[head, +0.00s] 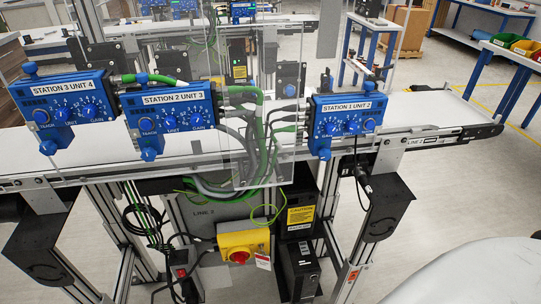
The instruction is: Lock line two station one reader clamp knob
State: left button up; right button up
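The reader box labelled "STATION 1 UNIT 2" (342,116) is a blue box at the right part of the front conveyor. It has several small blue dials on its face. A blue knob (321,149) hangs below its lower left corner, and a dark upright fitting (326,80) stands above its top edge. I cannot tell which of these is the clamp knob, or whether it is locked. A cable runs down from the box. Neither of my grippers is in view.
Reader boxes "STATION 2 UNIT 3" (172,107) and "STATION 3 UNIT 4" (64,110) sit to the left. A clear panel (262,160) and green and grey cables lie between stations 2 and 1. The white belt (425,108) is bare at right.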

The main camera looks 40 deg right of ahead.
aim_at(323, 154)
jog(key=u, duration=0.1)
jog(key=i, duration=0.25)
jog(key=u, duration=1.95)
jog(key=i, duration=0.5)
jog(key=z, duration=3.85)
jog(key=k, duration=0.2)
jog(key=u, duration=0.75)
